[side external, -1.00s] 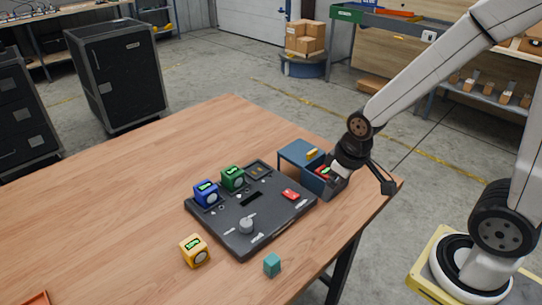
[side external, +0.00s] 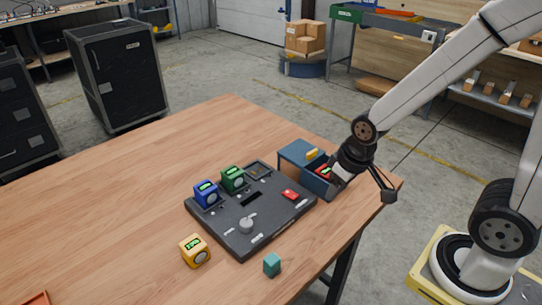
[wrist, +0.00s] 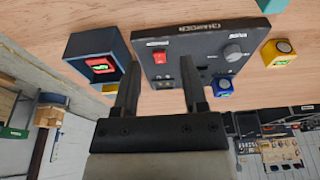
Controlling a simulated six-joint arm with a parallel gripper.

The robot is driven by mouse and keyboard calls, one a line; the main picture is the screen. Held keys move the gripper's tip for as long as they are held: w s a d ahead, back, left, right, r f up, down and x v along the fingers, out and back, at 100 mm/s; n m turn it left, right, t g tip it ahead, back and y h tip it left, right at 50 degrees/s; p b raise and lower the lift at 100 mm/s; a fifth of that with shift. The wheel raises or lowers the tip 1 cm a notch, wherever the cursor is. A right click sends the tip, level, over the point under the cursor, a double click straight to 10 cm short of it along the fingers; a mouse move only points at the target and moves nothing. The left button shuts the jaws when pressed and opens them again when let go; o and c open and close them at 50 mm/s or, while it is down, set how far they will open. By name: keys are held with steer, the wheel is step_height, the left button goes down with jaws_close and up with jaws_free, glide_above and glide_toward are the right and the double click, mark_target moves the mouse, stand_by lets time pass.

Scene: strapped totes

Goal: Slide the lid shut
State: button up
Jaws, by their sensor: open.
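A blue-grey box (side external: 316,186) stands at the right side of the table. Its lid (side external: 300,151), with a yellow handle (side external: 312,154), covers the left part and leaves the right part open. A red block with a green display (side external: 322,171) sits inside the open part. The box (wrist: 72,62), the red block (wrist: 102,65) and the yellow handle (wrist: 84,87) also show in the wrist view. My gripper (side external: 339,177) is at the right end of the box, partly hiding it. In the wrist view my gripper (wrist: 160,77) is open, with nothing between its fingers.
A dark panel (side external: 250,228) with a knob and a red switch lies left of the box. Blue (side external: 207,194) and green (side external: 233,179) blocks are on its far edge. A yellow block (side external: 195,251) and a teal cube (side external: 272,264) lie in front. The left tabletop is mostly clear.

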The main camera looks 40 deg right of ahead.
steer(key=shift+w+d+r, duration=0.1)
steer(key=shift+w, duration=0.3)
steer(key=c, duration=0.3)
steer(key=shift+t, duration=0.3)
steer(key=w+d, duration=0.1)
steer(key=w, duration=0.2)
steer(key=w+d+r, duration=0.1)
steer(key=w+d, duration=0.1)
steer(key=w, duration=0.1)
steer(key=w+d, duration=0.1)
steer(key=w, duration=0.2)
steer(key=shift+w+d+r, duration=0.2)
steer(key=shift+d+r, duration=0.15)
jaws_close()
steer(key=w+d+r, duration=0.1)
steer(key=w+d, duration=0.8)
steer(key=w, duration=0.1)
steer(key=shift+d+r+t, duration=0.15)
steer(key=shift+r+t, duration=0.05)
steer(key=shift+t, duration=0.1)
